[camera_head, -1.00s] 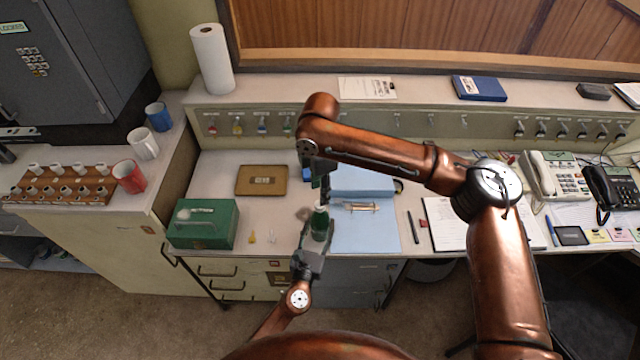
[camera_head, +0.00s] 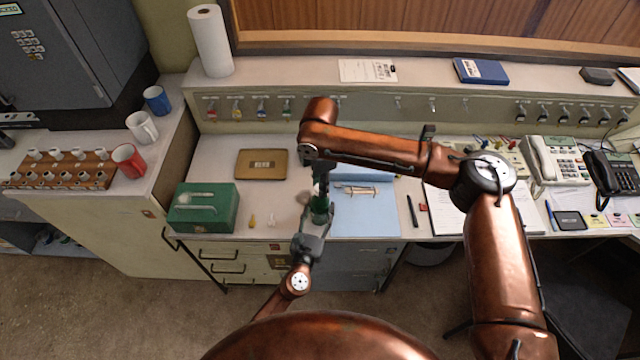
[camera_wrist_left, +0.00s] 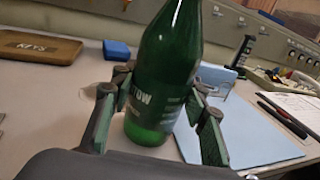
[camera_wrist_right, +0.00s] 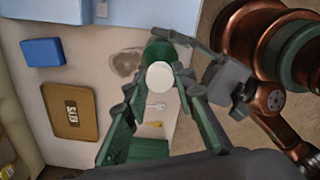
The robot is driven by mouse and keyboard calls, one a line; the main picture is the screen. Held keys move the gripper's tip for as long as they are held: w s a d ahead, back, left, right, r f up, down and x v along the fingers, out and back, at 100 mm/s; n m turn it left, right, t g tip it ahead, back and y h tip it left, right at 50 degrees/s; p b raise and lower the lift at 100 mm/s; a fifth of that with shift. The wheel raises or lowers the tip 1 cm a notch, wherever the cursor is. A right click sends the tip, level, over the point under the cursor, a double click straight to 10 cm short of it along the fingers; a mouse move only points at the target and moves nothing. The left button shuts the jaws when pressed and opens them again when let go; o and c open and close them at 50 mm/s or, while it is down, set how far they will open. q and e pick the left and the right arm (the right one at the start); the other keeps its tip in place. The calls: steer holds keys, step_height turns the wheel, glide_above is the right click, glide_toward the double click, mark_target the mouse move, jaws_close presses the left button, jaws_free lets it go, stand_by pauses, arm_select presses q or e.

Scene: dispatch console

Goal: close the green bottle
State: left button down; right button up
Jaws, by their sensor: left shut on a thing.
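The green bottle (camera_head: 319,208) stands upright at the front edge of the desk. It shows large in the left wrist view (camera_wrist_left: 165,75), its top cut off. My left gripper (camera_head: 314,222) is shut around its lower body, one finger on each side. My right gripper (camera_head: 320,186) points down directly over the bottle's top. In the right wrist view a round white cap or top (camera_wrist_right: 160,75) lies between its two fingers, in line with the bottle. I cannot tell whether the fingers touch it, or whether it is seated on the bottle's neck.
A green box (camera_head: 203,222) and small yellow and white pieces lie left of the bottle. A brown tray (camera_head: 261,164) is behind them. Phones and papers fill the right side.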

jaws_close()
steer(key=shift+m, duration=1.1)
steer(key=o, duration=0.6)
jaws_free()
steer(key=shift+c, duration=0.2)
steer(key=shift+r, duration=0.1)
step_height(320, 180, up, 12)
